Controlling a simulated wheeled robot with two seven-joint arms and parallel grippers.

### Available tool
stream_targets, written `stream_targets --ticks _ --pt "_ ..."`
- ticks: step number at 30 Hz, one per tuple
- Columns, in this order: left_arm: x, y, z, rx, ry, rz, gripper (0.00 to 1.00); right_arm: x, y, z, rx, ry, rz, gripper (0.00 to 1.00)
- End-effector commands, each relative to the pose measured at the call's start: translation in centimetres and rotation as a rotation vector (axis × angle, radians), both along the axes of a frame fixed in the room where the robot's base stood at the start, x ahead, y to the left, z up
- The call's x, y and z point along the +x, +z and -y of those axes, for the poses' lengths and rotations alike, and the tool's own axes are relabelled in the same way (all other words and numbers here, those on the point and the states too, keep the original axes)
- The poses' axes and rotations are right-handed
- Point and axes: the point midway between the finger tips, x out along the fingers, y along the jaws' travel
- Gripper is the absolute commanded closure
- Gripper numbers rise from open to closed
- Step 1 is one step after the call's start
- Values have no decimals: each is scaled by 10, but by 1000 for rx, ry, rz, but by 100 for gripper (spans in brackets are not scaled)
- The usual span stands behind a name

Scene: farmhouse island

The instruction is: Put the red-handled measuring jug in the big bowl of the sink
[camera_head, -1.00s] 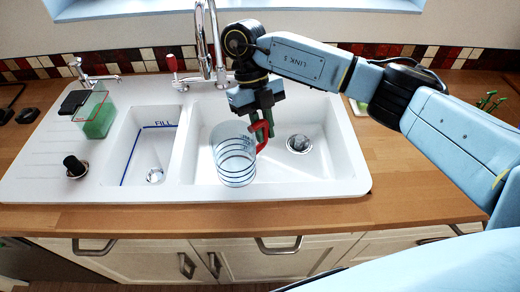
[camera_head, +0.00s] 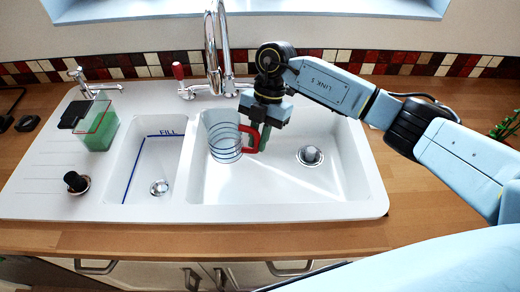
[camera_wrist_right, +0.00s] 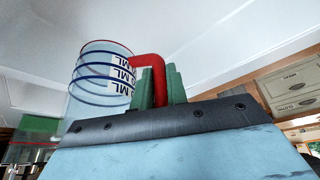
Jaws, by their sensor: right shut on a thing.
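The clear measuring jug (camera_head: 224,143) with dark rings and a red handle (camera_head: 250,141) is over the big bowl of the sink (camera_head: 275,185), in its back left part. My right gripper (camera_head: 259,137) is shut on the red handle. The right wrist view shows the jug (camera_wrist_right: 100,82) beside the green fingers (camera_wrist_right: 160,88), with the red handle (camera_wrist_right: 151,62) between them. I cannot tell whether the jug's base touches the bowl floor. My left gripper is not in view.
The small bowl (camera_head: 150,170) marked FILL lies to the left. The tall tap (camera_head: 212,45) rises behind the jug. A drain plug (camera_head: 310,156) is in the big bowl's right part.

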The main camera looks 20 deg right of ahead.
Motion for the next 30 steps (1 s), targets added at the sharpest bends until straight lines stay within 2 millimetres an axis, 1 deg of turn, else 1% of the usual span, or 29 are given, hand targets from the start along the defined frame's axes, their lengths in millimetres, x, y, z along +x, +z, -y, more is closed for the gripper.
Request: stream_targets --ticks 10,17,30 --pt "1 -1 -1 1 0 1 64 0 -40 0 1 1 1 100" --pt "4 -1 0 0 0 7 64 1 -40 0 2 3 3 100" --pt "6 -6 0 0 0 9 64 0 -53 0 1 3 3 100"
